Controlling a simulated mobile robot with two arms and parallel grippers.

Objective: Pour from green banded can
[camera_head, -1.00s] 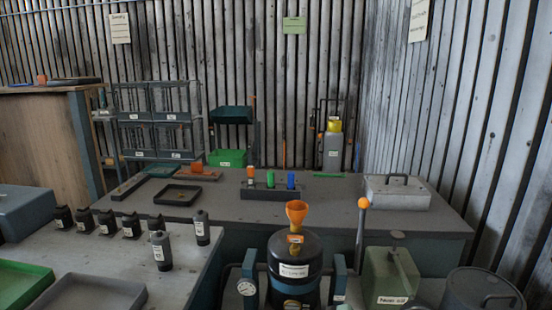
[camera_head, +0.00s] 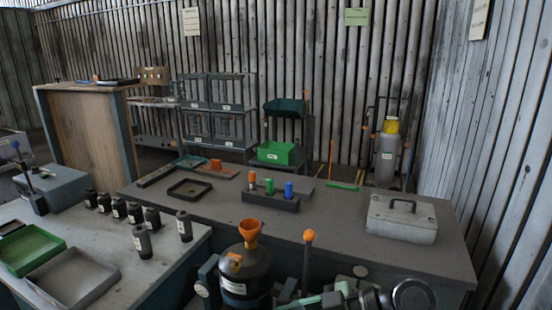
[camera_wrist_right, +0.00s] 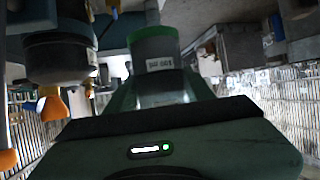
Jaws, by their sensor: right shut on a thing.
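The black tank (camera_head: 247,272) with an orange funnel (camera_head: 249,232) on top stands at the bottom centre of the head view. The tank (camera_wrist_right: 62,60) and funnel (camera_wrist_right: 54,104) also show upside down at the left of the wrist view, apart from the can. My left gripper is not in view.
A rack (camera_head: 270,198) with orange, green and blue pieces stands on the back bench, left of a grey toolbox (camera_head: 402,219). Several dark labelled cans and a green tray (camera_head: 30,252) are on the left bench. An orange-knobbed lever (camera_head: 309,236) rises right of the tank.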

